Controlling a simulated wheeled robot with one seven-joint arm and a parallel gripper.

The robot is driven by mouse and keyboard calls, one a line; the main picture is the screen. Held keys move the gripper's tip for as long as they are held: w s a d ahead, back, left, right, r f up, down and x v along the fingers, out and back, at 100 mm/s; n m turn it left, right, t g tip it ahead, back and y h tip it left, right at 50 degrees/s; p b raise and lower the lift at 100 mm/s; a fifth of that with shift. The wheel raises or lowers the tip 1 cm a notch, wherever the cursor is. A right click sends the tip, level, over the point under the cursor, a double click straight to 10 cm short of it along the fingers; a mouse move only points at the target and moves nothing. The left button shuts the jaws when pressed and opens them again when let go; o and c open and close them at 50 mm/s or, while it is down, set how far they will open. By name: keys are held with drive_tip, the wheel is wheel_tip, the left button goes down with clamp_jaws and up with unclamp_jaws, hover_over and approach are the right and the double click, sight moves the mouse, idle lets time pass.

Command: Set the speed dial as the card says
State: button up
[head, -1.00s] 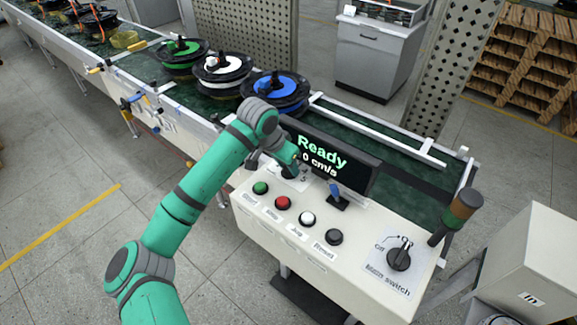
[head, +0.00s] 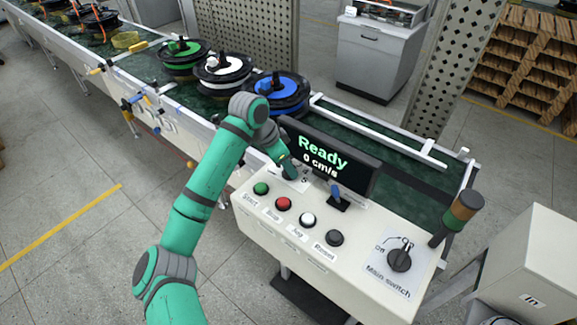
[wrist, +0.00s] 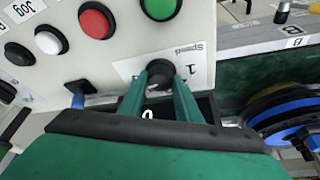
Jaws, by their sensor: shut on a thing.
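The speed dial (wrist: 160,76) is a dark knob on a white plate marked "Speed" (wrist: 193,54), with a "1" showing beside it in the wrist view. My gripper (wrist: 159,80) has its two green fingers closed around the knob, one on each side. In the head view my gripper (head: 291,168) is at the back left of the control panel, in front of the display, and hides the dial. The display (head: 330,160) reads "Ready" and "0 cm/s". I cannot make out a card with a speed setting in either view.
Green, red, white and black buttons (head: 283,204) line the panel (head: 330,245) in front of the dial. The main switch (head: 399,258) and a signal lamp (head: 460,211) are at the right. A conveyor (head: 385,147) with several spools (head: 275,95) runs behind.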

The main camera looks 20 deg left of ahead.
drive_tip(key=shift+d+f, duration=0.1)
drive_tip(key=shift+d, duration=0.15)
drive_tip(key=o, duration=1.1)
drive_tip(key=shift+c, duration=0.2)
drive_tip(key=shift+a, duration=0.1)
drive_tip(key=shift+r, duration=0.2)
drive_tip(key=shift+a+r, duration=0.15)
drive_tip(key=shift+r, duration=0.15)
drive_tip(key=v, duration=1)
drive_tip(key=shift+f, duration=0.1)
